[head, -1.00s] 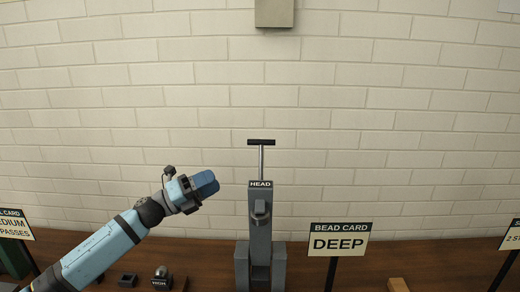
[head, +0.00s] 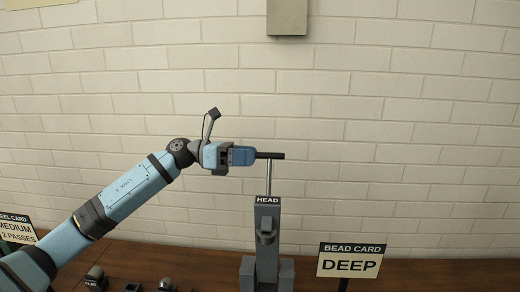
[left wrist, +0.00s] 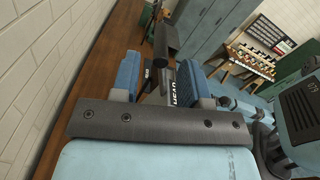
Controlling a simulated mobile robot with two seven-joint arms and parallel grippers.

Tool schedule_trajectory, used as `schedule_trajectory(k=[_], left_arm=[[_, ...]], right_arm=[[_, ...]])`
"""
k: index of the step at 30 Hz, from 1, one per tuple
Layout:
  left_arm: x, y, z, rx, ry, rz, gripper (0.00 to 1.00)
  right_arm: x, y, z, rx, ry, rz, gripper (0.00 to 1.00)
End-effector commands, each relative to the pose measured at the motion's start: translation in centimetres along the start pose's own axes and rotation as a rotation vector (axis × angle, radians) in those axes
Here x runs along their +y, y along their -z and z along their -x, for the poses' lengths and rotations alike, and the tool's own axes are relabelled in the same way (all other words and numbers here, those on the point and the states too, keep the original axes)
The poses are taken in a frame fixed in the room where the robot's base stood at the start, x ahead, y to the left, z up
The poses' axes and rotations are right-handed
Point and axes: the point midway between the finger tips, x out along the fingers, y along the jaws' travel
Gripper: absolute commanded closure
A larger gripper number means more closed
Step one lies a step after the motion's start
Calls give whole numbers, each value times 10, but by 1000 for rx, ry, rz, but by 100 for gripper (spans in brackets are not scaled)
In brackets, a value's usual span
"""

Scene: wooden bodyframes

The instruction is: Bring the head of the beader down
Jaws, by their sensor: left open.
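The beader (head: 267,235) is a grey upright machine on the wooden bench, with a "HEAD" label near its top. A thin rod rises from it to a black crossbar handle (head: 272,156). My left gripper (head: 253,156) comes in level from the left at the handle's left end. In the left wrist view its two blue fingers (left wrist: 162,77) are apart, and the dark handle (left wrist: 166,42) shows between and beyond them. I cannot tell whether a finger touches it. The head label also shows there, tilted. My right gripper is not in view.
A "BEAD CARD DEEP" sign (head: 350,262) stands on a post right of the beader. A "MEDIUM 2 PASSES" card (head: 16,229) is at the left. A grey box (head: 287,17) hangs on the brick wall.

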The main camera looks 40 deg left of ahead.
Motion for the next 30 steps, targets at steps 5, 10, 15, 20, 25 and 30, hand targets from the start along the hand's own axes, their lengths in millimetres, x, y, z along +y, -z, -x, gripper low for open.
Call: schedule_trajectory(k=[5,10,15,20,25,30], left_arm=[[0,-2,-23,-2,0,-2,59],[0,0,-31,0,0,-1,59],[0,0,-32,0,0,0,59],[0,0,-32,0,0,0,77],[0,0,-32,0,-1,0,100],[1,1,-31,-1,-2,-4,100]], right_arm=[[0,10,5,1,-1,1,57],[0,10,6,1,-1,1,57],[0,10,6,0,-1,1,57],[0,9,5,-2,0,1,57],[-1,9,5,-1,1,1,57],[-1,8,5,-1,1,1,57]])
